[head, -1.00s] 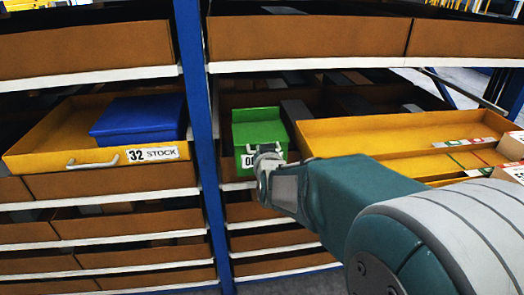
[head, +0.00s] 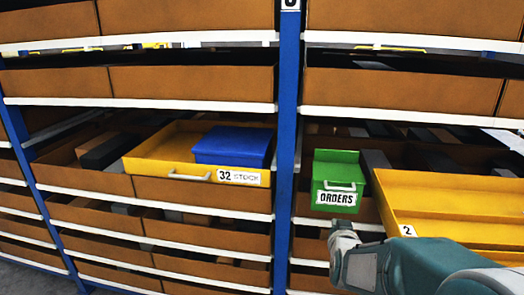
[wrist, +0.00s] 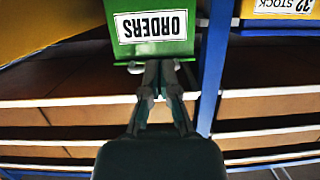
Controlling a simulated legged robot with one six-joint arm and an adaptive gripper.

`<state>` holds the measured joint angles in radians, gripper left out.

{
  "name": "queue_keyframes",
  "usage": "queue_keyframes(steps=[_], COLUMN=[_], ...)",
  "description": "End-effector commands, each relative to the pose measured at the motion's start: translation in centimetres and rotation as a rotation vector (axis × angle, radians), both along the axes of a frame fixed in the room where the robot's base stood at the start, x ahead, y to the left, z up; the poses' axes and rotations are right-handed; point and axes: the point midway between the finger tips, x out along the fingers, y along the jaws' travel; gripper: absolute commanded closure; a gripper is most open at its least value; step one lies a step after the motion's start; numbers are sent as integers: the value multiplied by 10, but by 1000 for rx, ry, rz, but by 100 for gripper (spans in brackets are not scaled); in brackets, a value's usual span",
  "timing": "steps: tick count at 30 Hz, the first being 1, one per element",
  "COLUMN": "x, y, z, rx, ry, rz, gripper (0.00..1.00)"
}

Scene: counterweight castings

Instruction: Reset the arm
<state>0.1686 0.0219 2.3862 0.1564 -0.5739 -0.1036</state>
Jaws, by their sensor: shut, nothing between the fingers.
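My arm (head: 400,268) reaches in from the lower right of the head view. My gripper (head: 340,236) is in front of the shelf, just below the green ORDERS bin (head: 336,172). In the wrist view my gripper (wrist: 160,68) has its fingers together and empty, with the tips close to the handle edge of the green bin (wrist: 150,48), which appears upside down. I cannot tell whether the tips touch it.
A yellow drawer (head: 155,155) labelled 32 STOCK sticks out left of the blue post (head: 287,130), with a blue box (head: 232,148) in it. Another yellow drawer (head: 440,190) sticks out at the right, above my arm. Brown bins fill the other shelves.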

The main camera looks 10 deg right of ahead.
Motion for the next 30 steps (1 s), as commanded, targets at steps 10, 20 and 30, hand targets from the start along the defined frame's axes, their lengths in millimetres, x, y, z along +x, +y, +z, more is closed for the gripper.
queue_keyframes(steps=[10, 20, 30], x=[-78, -192, -258], y=[60, 93, 99], z=[24, 30, 26], rx=[80, 103, 99], ry=[302, 629, 807], rz=[148, 233, 247], gripper=[100, 100, 100])
